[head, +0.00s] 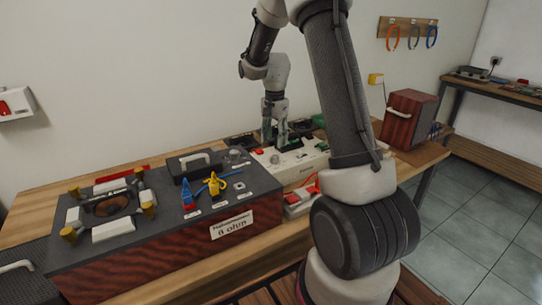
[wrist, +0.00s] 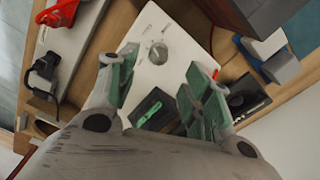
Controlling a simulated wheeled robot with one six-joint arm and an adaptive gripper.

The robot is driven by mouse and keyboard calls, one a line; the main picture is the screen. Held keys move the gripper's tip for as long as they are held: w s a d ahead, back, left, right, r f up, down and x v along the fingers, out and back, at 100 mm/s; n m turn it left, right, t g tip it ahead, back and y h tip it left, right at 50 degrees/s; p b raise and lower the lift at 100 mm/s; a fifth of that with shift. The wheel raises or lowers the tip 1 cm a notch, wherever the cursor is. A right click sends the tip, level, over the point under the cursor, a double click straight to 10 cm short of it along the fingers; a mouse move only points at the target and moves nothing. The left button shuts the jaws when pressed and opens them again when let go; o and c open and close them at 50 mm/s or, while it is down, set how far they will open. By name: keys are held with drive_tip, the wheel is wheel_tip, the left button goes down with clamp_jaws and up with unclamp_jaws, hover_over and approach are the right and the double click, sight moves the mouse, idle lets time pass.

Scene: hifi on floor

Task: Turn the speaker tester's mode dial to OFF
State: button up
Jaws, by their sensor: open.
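The speaker tester appears to be the cream-white box (head: 301,168) on the bench in the head view. Its pale top panel (wrist: 178,40) fills the middle of the wrist view. A round grey dial (wrist: 157,53) sits on that panel, with small markings around it too blurred to read. My gripper (head: 275,141) is above the box, pointing down. In the wrist view my gripper (wrist: 162,64) is open, with its green-padded fingers on either side of the panel and nothing between them. The dial lies near the gap between the fingertips. I cannot tell its pointer setting.
A dark speaker cabinet (head: 235,190) lies to the left with blue and yellow clips (head: 215,185) on it. A red-brown box (head: 408,118) stands to the right. A green-lit dark switch (wrist: 150,112) is near my fingers.

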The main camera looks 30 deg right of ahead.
sight(275, 157)
wheel_tip(275, 157, down, 7)
drive_tip(key=shift+f, duration=0.2)
drive_tip(key=c, duration=1.1)
